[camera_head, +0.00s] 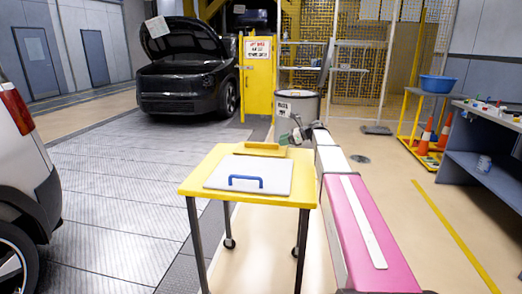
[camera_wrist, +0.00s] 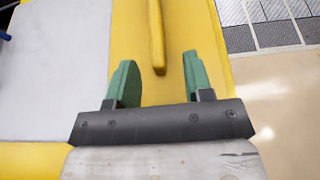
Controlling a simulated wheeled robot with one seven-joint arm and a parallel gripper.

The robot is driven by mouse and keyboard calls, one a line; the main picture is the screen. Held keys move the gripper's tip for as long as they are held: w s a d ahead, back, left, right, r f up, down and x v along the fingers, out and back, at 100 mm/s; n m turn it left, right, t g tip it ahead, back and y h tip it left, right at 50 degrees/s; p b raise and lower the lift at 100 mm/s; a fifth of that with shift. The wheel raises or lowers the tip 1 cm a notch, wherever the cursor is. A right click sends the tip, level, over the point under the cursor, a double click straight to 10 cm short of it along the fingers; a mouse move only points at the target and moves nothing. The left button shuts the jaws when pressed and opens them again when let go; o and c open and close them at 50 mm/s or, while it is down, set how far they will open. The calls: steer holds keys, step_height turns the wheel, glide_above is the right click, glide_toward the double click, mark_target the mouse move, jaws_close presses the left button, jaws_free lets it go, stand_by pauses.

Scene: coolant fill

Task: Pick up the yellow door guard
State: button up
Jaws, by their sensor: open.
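The yellow door guard (camera_head: 262,149) appears to be the flat yellow piece with a raised bar handle at the back of the yellow cart (camera_head: 190,187). In the wrist view the guard (camera_wrist: 130,30) fills the middle, and its raised yellow bar (camera_wrist: 156,35) points down between my green fingertips. My gripper (camera_wrist: 160,68) is open, with one finger on each side of the bar's near end; I see no contact. In the head view my gripper (camera_head: 293,137) is at the guard's right end. Whether the fingers are level with the bar is hard to tell.
A pale panel with a blue handle (camera_head: 247,181) lies on the cart in front of the guard. A grey drum (camera_head: 297,104) stands behind the cart. A dark car with its hood up (camera_head: 185,75) is at the back. A workbench (camera_head: 490,150) stands right.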

mark_target(274, 144)
steer(key=shift+x, duration=2.65)
steer(key=shift+s+f, duration=0.15)
steer(key=shift+s, duration=0.05)
jaws_close()
